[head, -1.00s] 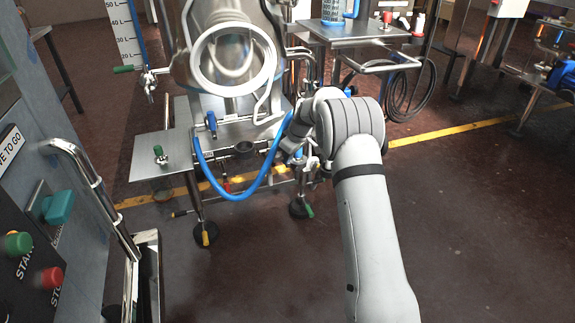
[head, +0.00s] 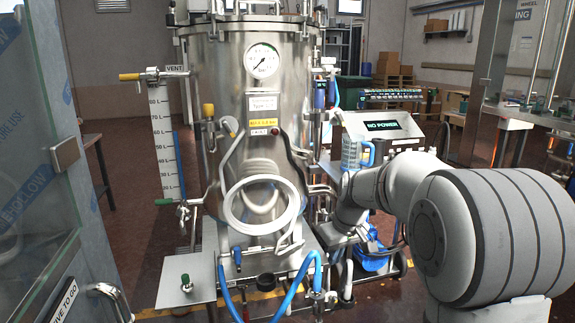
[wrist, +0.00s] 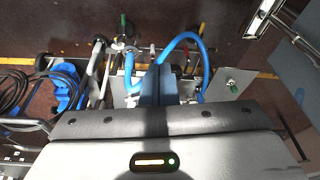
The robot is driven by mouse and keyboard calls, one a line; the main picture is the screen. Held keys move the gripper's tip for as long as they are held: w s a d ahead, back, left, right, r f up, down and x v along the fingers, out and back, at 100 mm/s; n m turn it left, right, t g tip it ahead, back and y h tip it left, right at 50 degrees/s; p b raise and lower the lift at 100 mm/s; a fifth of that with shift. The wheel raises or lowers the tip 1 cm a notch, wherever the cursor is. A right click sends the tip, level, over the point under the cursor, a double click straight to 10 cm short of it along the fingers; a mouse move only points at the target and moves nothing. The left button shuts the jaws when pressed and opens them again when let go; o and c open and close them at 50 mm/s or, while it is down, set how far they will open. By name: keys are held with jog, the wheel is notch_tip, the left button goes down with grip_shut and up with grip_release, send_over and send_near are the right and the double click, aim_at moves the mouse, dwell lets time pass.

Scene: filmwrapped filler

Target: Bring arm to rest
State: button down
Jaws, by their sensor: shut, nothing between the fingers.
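My gripper (wrist: 158,82) shows in the wrist view as two blue-grey fingers pressed together, with nothing between them. It points down over the lower fittings of the steel tank. In the head view my arm comes in at the right, bent, with a large rounded joint close to the camera. Its wrist end reaches toward the right side of the tank (head: 235,75); the fingertips are hard to make out there. A blue hose (wrist: 188,37) loops just beyond the fingers in the wrist view.
A panel reading NO POWER (head: 384,126) stands behind my arm. A cabinet with a handle (head: 108,293) is close at left.

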jog(key=s+d+r+m+p, duration=0.1)
jog(key=s+r+p, duration=0.3)
jog(key=s, duration=0.5)
jog(key=s+d+r+m+h+p, duration=0.1)
jog(key=s+r+m+p, duration=0.1)
jog(key=s+r+p, duration=0.3)
jog(key=s+d+r+m+p, duration=0.1)
jog(key=s+r+p, duration=0.4)
jog(key=s, duration=0.8)
jog(key=shift+s+d+r+m+h, duration=0.2)
jog(key=shift+r+m+h, duration=0.1)
jog(key=shift+r+m, duration=0.4)
jog(key=c, duration=2.1)
grip_release()
